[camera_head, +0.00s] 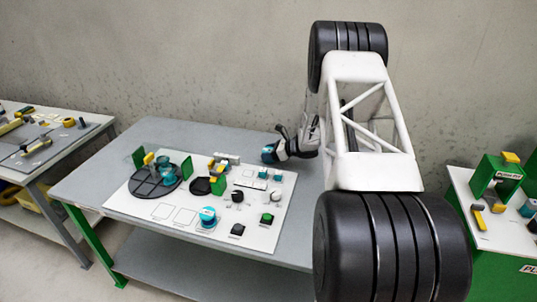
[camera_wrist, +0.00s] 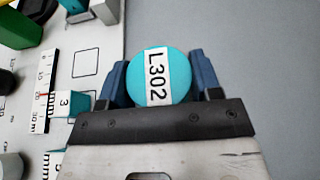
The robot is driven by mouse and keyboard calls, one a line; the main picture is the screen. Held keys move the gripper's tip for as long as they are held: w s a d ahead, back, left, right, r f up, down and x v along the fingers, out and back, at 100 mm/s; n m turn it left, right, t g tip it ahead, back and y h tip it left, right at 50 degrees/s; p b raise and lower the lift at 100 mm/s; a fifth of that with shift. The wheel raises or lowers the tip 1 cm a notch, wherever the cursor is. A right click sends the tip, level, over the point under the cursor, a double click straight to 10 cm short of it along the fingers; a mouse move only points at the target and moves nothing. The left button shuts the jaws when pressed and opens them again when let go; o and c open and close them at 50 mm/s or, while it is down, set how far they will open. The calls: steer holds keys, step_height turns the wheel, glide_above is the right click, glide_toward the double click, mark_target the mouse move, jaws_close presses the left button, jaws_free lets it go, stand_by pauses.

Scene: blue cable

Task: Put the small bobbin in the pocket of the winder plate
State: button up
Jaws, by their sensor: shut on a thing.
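My gripper (camera_wrist: 159,68) is shut on a teal round piece with a white label reading L302 (camera_wrist: 178,74), which looks like the small bobbin. Its two blue fingers sit on either side of it. In the head view my gripper (camera_head: 272,151) holds it near the far right edge of the grey table, beyond the white board. The round black plate (camera_head: 145,190), which looks like the winder plate, lies on the left of the board.
The grey table (camera_head: 215,134) is bare behind the board. Other benches stand at left and right.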

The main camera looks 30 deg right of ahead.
steer(key=shift+f, duration=0.2)
steer(key=shift+f, duration=0.15)
steer(key=o, duration=0.9)
steer(key=shift+v, duration=6.05)
